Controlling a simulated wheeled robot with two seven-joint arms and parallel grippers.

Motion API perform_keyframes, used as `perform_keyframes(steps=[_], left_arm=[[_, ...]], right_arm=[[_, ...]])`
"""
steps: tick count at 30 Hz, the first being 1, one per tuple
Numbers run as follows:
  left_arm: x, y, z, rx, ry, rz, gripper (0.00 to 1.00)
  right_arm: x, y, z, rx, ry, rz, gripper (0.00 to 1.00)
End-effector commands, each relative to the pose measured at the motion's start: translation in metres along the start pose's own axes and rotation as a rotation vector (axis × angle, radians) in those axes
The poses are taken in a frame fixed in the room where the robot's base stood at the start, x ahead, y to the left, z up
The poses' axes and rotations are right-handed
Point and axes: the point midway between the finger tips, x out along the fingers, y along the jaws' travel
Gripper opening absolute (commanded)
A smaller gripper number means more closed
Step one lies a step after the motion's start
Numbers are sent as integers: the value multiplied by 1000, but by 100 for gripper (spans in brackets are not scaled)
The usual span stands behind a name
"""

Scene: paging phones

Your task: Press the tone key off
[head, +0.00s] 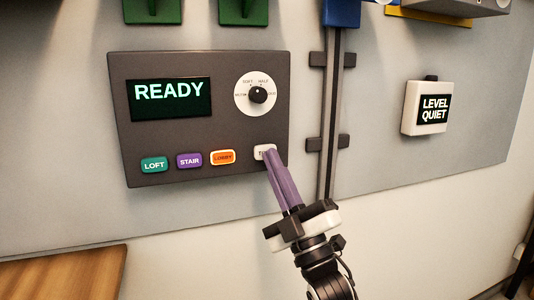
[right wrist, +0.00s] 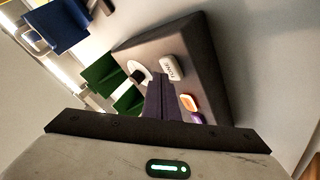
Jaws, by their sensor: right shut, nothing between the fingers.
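The tone key (head: 262,150) is a small white key at the lower right of the dark grey panel (head: 210,120). Its label is partly covered by my fingers in the head view. In the right wrist view the tone key (right wrist: 172,68) shows its "TONE" label just beyond the fingertips. My right gripper (head: 269,152) is shut and empty, with its purple fingers at the key's lower right edge. I cannot tell whether they touch it. The fingers also show in the right wrist view (right wrist: 158,80). The panel's screen (head: 170,97) reads "READY". My left gripper is not in view.
Teal LOFT (head: 154,165), purple STAIR (head: 189,160) and orange LOBBY (head: 222,157) keys sit left of the tone key. A round dial (head: 257,94) is above. A vertical rail (head: 330,110) runs right of the panel. A white box (head: 428,107) reads "LEVEL QUIET".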

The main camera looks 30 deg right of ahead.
Motion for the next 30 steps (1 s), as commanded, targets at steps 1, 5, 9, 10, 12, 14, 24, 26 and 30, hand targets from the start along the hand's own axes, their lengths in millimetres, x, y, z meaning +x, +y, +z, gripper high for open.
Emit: perform_keyframes(steps=[1, 5, 9, 10, 12, 14, 24, 26, 30], left_arm=[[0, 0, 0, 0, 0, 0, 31], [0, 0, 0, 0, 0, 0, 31], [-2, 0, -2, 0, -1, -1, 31], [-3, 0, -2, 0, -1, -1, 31], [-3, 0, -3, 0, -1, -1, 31], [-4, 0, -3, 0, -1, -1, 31], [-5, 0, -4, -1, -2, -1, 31], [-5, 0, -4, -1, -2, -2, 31], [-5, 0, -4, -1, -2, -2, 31]], right_arm=[[0, 0, 0, 0, 0, 0, 0], [-1, 1, -1, 0, 0, 0, 0], [-9, 7, -7, 0, 0, -1, 0], [-11, 9, -9, 0, 0, 0, 0], [-17, 12, -12, -1, 0, -1, 0], [-21, 15, -15, -1, 0, 0, 0], [-41, 30, -30, 0, 0, 1, 0], [-42, 31, -30, 0, 0, 1, 0], [-42, 31, -30, 0, 0, 1, 0]])
